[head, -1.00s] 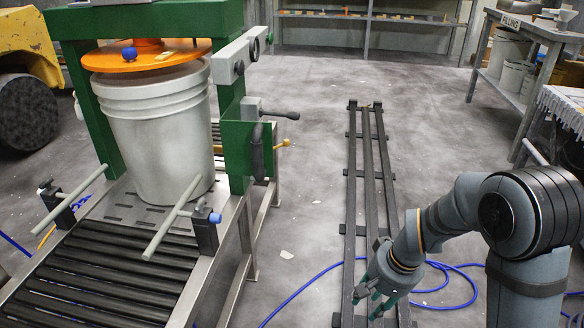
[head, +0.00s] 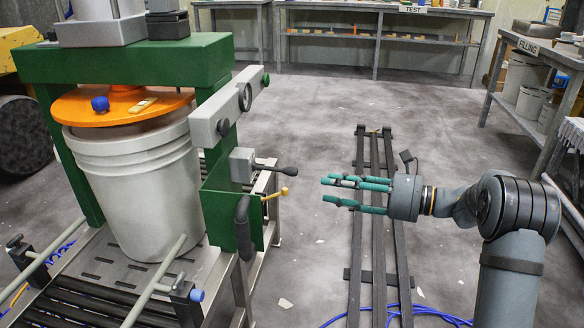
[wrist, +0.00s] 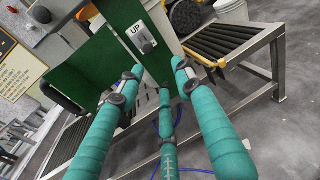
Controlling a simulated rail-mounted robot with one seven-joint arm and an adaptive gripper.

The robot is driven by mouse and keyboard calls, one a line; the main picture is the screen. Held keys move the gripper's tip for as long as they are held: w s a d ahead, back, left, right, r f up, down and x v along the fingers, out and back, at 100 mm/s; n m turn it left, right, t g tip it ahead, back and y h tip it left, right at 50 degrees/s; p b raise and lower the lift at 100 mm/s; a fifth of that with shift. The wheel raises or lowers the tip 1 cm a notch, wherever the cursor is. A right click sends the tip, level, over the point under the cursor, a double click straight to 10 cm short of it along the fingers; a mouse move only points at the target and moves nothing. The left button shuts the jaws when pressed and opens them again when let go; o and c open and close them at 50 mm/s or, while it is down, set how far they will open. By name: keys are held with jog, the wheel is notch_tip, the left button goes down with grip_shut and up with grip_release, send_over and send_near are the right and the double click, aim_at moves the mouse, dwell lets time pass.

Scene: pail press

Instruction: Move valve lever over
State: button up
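One is a grey lever with a black knob (head: 288,171), coming from a grey box. I cannot tell which is the valve lever. My gripper (head: 329,190) has teal fingers, spread and empty, pointing left at the levers with a gap between. In the wrist view, my gripper (wrist: 158,77) is open before the green panel (wrist: 110,65).
A white pail (head: 135,185) stands under an orange disc (head: 120,105) in the press. Rollers (head: 95,305) lie in front. Dark floor rails (head: 378,265) run below my arm. Benches stand at the back and right. The floor between press and rails is mostly clear.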

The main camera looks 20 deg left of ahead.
aim_at(293, 170)
jog(key=shift+m+y, duration=0.3)
jog(key=shift+y, duration=0.1)
jog(key=a+b, duration=0.1)
jog(key=a, duration=0.2)
jog(key=a+r+b, duration=0.1)
jog(key=a, duration=0.3)
jog(key=a+r, duration=0.1)
jog(key=a, duration=0.2)
jog(key=shift+a+r+b, duration=0.1)
jog(key=shift+a+b, duration=0.15)
jog(key=shift+b, duration=0.15)
grip_shut()
